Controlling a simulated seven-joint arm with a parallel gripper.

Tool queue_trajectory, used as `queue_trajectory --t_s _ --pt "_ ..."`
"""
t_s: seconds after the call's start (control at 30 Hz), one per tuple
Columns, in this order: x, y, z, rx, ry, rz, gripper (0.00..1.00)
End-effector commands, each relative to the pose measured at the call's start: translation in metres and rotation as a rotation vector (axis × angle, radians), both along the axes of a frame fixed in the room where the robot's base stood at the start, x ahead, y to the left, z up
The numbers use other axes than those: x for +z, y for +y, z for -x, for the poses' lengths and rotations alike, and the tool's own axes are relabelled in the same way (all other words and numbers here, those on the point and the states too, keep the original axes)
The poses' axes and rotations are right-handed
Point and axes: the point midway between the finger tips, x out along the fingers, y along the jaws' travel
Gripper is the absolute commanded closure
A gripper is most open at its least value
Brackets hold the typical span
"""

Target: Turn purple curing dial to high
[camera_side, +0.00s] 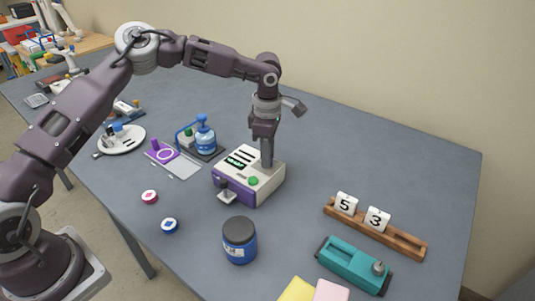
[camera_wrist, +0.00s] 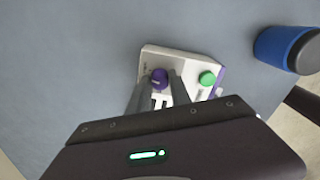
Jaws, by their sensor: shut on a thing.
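A white-topped machine with a purple lower body (camera_side: 267,188) stands on the blue-grey table; its white top (camera_wrist: 185,60) also shows in the wrist view. The purple dial (camera_wrist: 159,76) sits on that top, with black slots close by and a round green button (camera_side: 253,181) beside it. The green button also shows in the wrist view (camera_wrist: 207,79). My gripper (camera_side: 267,163) points straight down onto the machine top. Its two fingers are shut on the purple dial, one on each side. In the side view the fingers hide the dial, and I cannot read its setting.
A blue jar with a dark lid (camera_side: 239,240) stands in front of the machine. A teal device (camera_side: 353,265) and a wooden rack (camera_side: 400,237) with number cards are to the right. A blue bottle (camera_side: 204,137) stands behind left. Clear table lies right of the machine.

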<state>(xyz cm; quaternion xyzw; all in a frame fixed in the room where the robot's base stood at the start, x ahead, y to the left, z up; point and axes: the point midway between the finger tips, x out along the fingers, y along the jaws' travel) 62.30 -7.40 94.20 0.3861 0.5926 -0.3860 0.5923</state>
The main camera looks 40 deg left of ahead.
Motion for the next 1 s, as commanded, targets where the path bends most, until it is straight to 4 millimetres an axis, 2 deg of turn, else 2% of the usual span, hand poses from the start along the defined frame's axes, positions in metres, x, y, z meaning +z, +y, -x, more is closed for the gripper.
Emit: queue_trajectory --t_s 0.37,0.87,0.9,1.0 --pt "0.0011 -0.0005 -0.0009 -0.130 -0.004 0.002 1.00" --pt "0.0012 -0.0005 -0.0010 -0.146 -0.004 0.002 1.00" --pt "0.0012 -0.0005 -0.0010 -0.146 -0.004 0.002 0.72" --pt "0.0010 -0.0004 -0.0007 -0.146 -0.004 0.002 0.54"
